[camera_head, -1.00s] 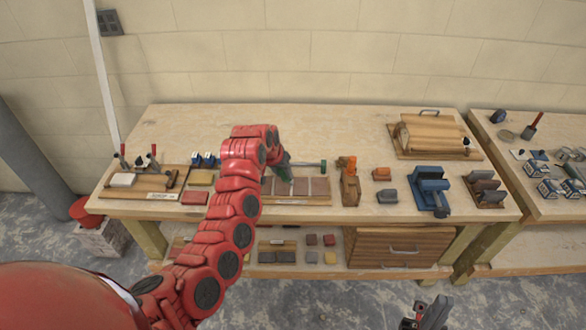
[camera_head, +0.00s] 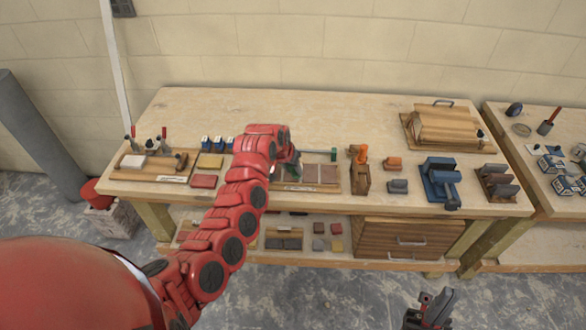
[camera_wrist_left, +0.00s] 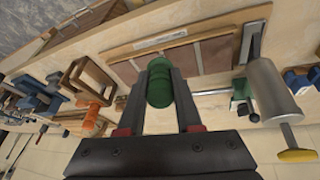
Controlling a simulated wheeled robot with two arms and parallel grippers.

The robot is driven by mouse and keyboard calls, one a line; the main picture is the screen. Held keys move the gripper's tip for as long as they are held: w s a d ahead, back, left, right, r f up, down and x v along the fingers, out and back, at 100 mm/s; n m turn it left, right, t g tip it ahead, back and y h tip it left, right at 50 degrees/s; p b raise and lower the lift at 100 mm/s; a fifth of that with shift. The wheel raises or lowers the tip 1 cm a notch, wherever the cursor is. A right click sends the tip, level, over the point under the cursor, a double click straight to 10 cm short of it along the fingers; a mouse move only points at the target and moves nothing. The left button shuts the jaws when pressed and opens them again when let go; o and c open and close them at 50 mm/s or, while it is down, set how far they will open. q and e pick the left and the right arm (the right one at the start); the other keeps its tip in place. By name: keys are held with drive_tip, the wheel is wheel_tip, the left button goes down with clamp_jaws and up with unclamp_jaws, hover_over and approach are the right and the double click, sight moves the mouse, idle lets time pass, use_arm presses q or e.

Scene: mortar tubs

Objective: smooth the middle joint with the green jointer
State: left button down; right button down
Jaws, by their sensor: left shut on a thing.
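My left gripper (camera_wrist_left: 160,100) is shut on the green jointer (camera_wrist_left: 158,82), whose green cylinder shows between the fingers in the left wrist view. In the head view the red arm covers most of this gripper (camera_head: 288,162), and only a bit of dark green shows beside it. The gripper is over the board of brownish bricks (camera_head: 327,188). Pale joints run between the bricks, and one joint (camera_wrist_left: 198,58) shows near the jointer. Whether the jointer touches a joint cannot be told. My right gripper (camera_head: 430,310) is open and empty, low in front of the bench.
The back of the bench (camera_head: 330,115) is clear.

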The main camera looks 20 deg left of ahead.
use_arm(q)
drive_tip(key=shift+f+b, duration=0.45)
drive_tip(key=shift+b, duration=0.05)
idle(0.9)
drive_tip(key=shift+w+a+b, duration=0.15)
drive_tip(key=shift+w+b, duration=0.4)
drive_tip(key=shift+b, duration=0.4)
drive_tip(key=shift+w, duration=0.1)
drive_tip(key=shift+w+a+r, duration=0.1)
drive_tip(key=shift+b, duration=0.35)
drive_tip(key=shift+w+f+b, duration=0.2)
drive_tip(key=shift+w+b, duration=0.05)
drive_tip(key=shift+b, duration=0.25)
drive_tip(key=shift+w+a+r+b, duration=0.1)
drive_tip(key=shift+w+a+b, duration=0.05)
drive_tip(key=shift+w+b, duration=0.25)
